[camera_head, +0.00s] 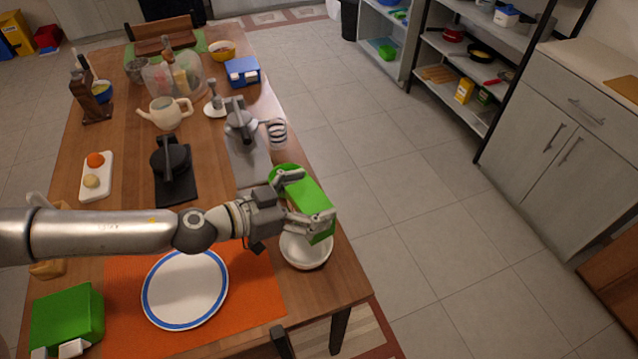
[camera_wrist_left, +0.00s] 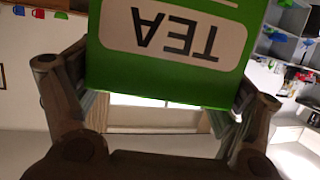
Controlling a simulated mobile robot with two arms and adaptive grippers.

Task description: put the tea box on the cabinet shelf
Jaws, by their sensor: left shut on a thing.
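The green tea box (camera_head: 313,207) is held in my left gripper (camera_head: 306,199), above the table's right edge. Its fingers press on two opposite sides of the box. In the left wrist view the tea box (camera_wrist_left: 170,50) shows a white label with TEA upside down, between the two fingers (camera_wrist_left: 160,110). A cabinet with open shelves (camera_head: 383,47) stands at the back, and a dark-framed shelf rack (camera_head: 465,97) stands to its right. Both are across the floor from the table. It is unclear which one is the cabinet shelf. My right gripper does not show.
The wooden table (camera_head: 130,130) is crowded: a white bowl (camera_head: 306,250) below the tea box, a plate (camera_head: 186,288), another green box (camera_head: 68,318), a teapot (camera_head: 165,113). A grey cabinet (camera_head: 570,140) stands at the right. The tiled floor (camera_head: 400,190) between is clear.

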